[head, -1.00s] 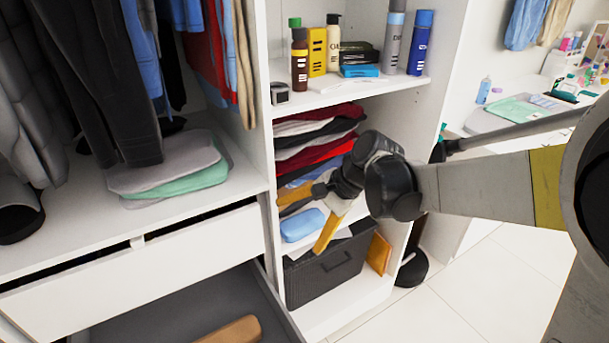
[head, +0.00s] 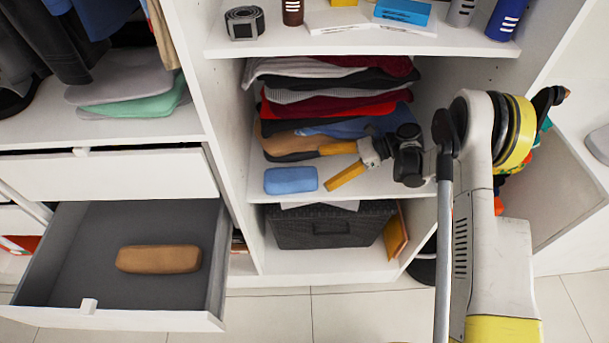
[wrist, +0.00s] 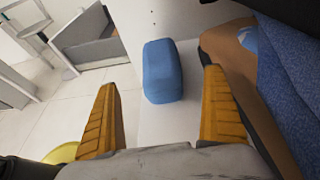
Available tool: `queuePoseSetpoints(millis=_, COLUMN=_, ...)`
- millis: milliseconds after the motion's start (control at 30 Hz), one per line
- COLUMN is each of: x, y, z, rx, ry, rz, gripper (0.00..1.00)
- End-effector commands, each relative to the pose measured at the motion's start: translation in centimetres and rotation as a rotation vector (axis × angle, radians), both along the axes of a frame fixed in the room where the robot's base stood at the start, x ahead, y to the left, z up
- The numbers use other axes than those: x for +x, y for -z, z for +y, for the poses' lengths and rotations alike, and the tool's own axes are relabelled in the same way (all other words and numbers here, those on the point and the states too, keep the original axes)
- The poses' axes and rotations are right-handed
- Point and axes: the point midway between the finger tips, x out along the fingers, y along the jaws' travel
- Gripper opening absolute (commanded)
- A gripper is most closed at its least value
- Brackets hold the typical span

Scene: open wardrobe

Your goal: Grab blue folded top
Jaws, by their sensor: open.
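A blue folded top (head: 350,128) lies in the stack of folded clothes on the middle shelf. It is partly covered by garments above and by my arm, and blue ribbed cloth, seemingly the same top, fills the right of the wrist view (wrist: 275,85). My gripper (head: 324,168) is open and empty at the front of this shelf. Its upper finger is close to the brown garment at the stack's bottom; contact cannot be told. A small smooth blue case-like item (head: 290,180) sits left of the fingertips, and it shows beyond and between the fingers in the wrist view (wrist: 162,72).
Dark red, black and grey garments (head: 335,85) lie higher in the stack. A dark basket (head: 330,228) stands on the shelf below. An open drawer (head: 80,250) with a brown item (head: 158,259) juts out at left. The upright panel (head: 225,110) borders the shelf at left.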

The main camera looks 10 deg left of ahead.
Motion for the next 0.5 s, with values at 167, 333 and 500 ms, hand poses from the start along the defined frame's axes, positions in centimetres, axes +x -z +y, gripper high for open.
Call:
queuePoseSetpoints(millis=167, x=-0.7, y=1.2, z=2.2, rx=0.0, ry=-0.004, rz=-0.001, gripper=0.98)
queuePoseSetpoints(millis=333, x=-1.3, y=2.1, z=4.4, rx=0.0, ry=-0.002, rz=-0.001, gripper=0.98)
queuePoseSetpoints(millis=500, x=-1.7, y=2.6, z=5.7, rx=-0.001, ry=-0.002, rz=-0.002, gripper=0.98)
